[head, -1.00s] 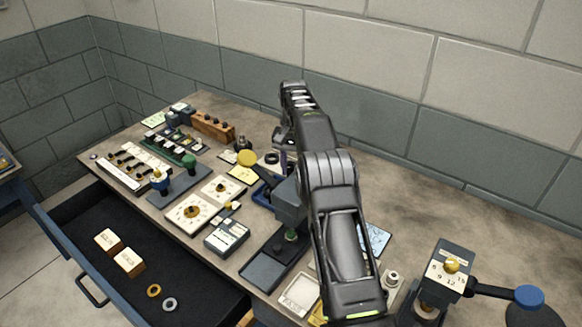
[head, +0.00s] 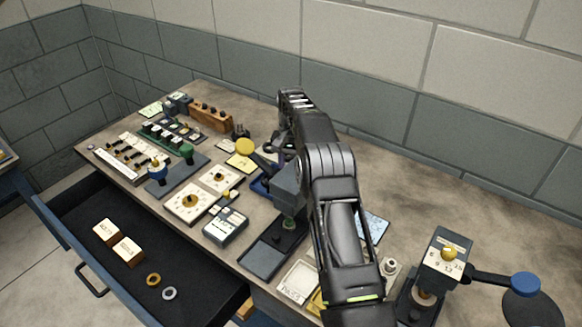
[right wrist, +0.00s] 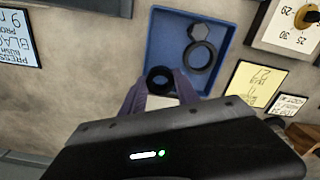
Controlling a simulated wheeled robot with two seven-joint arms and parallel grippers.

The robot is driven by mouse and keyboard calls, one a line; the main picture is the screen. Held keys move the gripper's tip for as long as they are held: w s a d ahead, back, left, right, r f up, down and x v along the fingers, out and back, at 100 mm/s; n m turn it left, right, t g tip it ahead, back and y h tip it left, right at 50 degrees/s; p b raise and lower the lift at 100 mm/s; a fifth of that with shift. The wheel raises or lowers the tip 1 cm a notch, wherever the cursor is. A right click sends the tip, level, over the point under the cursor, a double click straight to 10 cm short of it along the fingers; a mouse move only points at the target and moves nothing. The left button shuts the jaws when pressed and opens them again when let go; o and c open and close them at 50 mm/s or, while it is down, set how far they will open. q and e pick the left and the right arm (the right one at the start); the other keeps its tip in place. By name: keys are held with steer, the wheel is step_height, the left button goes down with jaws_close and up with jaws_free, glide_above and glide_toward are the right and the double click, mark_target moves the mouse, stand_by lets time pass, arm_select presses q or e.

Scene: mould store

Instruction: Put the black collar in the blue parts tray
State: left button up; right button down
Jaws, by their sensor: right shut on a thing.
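The black collar (right wrist: 159,79), a small thick ring, sits between the fingertips of my right gripper (right wrist: 160,92), which is shut on it. In the right wrist view the collar overlaps the near left part of the blue parts tray (right wrist: 168,35); its height above the tray cannot be told. A dark hex nut (right wrist: 199,32) and a wider, thin black ring (right wrist: 199,56) lie in the tray. In the head view the blue tray (head: 261,187) shows only partly beside my right arm, which hides the fingertips. My left gripper is not in view.
Dial plates (head: 188,203), a yellow note (head: 242,162) and a dark stand (head: 289,180) crowd around the tray. An open drawer (head: 190,270) sits below the bench's front edge. The bench behind and right of my arm is mostly bare.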

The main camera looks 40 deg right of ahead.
steer(key=shift+c, duration=2.2)
jaws_free()
